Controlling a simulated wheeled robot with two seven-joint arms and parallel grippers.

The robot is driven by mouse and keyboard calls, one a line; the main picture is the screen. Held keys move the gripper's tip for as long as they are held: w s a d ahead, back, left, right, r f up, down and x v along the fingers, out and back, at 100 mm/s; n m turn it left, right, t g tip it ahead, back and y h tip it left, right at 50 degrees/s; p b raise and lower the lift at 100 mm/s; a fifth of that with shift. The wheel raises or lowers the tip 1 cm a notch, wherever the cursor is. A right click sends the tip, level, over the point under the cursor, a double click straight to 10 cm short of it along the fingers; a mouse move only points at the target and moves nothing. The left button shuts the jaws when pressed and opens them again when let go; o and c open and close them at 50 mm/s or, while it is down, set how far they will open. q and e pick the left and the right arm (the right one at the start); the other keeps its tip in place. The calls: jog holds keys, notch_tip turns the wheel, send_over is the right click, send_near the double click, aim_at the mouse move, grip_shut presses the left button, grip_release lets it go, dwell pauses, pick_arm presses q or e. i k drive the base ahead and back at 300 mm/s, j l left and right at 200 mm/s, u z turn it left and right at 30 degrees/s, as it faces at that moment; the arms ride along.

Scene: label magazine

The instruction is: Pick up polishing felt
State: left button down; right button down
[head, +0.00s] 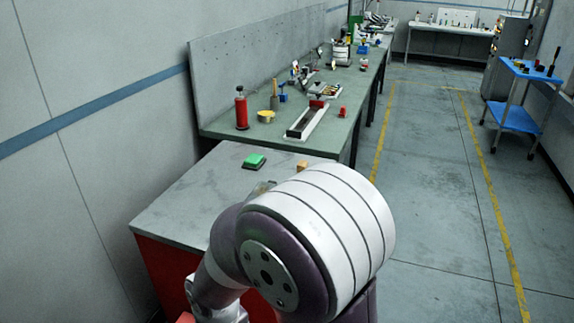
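I cannot tell for sure which thing is the polishing felt. A small green pad with a dark underside (254,161) lies on the near grey-topped cabinet (190,195). A small tan-orange block (302,166) sits on the same top, right of the green pad and close to my arm. Part of that top is hidden behind a large white and purple link of my own arm in the lower middle. Neither of my grippers shows in the head view.
Beyond the cabinet runs a long green bench with a red bottle (241,108), a yellow bowl (266,116), a long dark-slotted tray (306,121) and a red item (342,112). A blue cart (518,118) stands at right. The floor between is clear.

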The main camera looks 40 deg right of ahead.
aim_at(303, 165)
jog(key=z, duration=1.7)
